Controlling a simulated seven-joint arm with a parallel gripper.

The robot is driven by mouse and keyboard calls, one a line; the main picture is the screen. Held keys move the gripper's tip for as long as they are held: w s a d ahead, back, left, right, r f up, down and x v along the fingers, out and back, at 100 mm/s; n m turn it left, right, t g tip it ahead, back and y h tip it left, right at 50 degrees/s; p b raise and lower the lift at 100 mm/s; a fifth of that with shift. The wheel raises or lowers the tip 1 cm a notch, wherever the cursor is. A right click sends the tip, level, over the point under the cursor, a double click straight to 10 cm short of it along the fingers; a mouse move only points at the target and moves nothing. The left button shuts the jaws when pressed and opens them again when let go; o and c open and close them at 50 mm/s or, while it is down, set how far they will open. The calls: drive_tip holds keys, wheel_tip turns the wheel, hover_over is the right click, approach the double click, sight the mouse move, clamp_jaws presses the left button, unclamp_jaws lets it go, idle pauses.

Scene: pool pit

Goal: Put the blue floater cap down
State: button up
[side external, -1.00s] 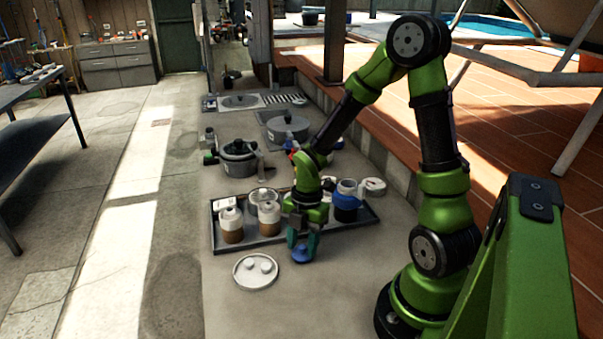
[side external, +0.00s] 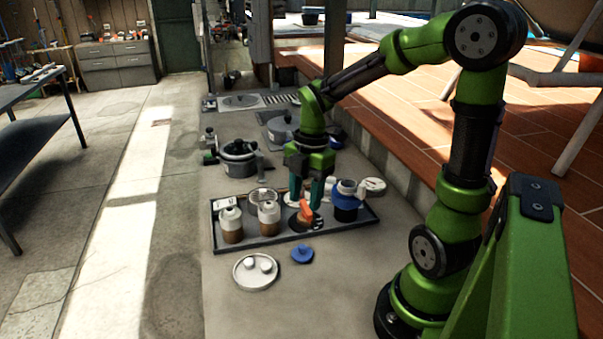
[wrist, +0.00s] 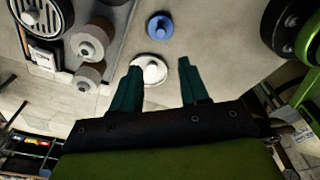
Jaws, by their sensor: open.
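The blue floater cap (side external: 302,254) lies on the concrete in front of the dark tray, to the right of the round white dish, with its small knob up. It also shows near the top middle of the wrist view (wrist: 160,27). My gripper (side external: 307,202) is open and empty, above the tray behind the cap and apart from it. In the wrist view the two dark green fingers (wrist: 160,72) stand spread, with nothing between them but the white dish partly in sight beyond.
The dark tray (side external: 271,243) holds white-capped brown bottles (side external: 232,226), a blue jar (side external: 346,205) and an orange item (side external: 305,212) just below my fingers. A grey pot (side external: 238,165) stands behind. The concrete in front is mostly clear.

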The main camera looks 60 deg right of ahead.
drive_tip(key=s+a+r+m+t, duration=0.2)
drive_tip(key=a+r+m+t, duration=0.1)
drive_tip(key=m, duration=0.7)
drive_tip(key=s+a+r+m+t, duration=0.3)
drive_tip(key=a+r+m, duration=0.3)
drive_tip(key=m, duration=0.4)
drive_tip(key=shift+a+r+m+t+y, duration=0.3)
drive_tip(key=shift+a+t, duration=0.1)
drive_tip(key=shift+a, duration=0.05)
drive_tip(key=shift+o, duration=0.4)
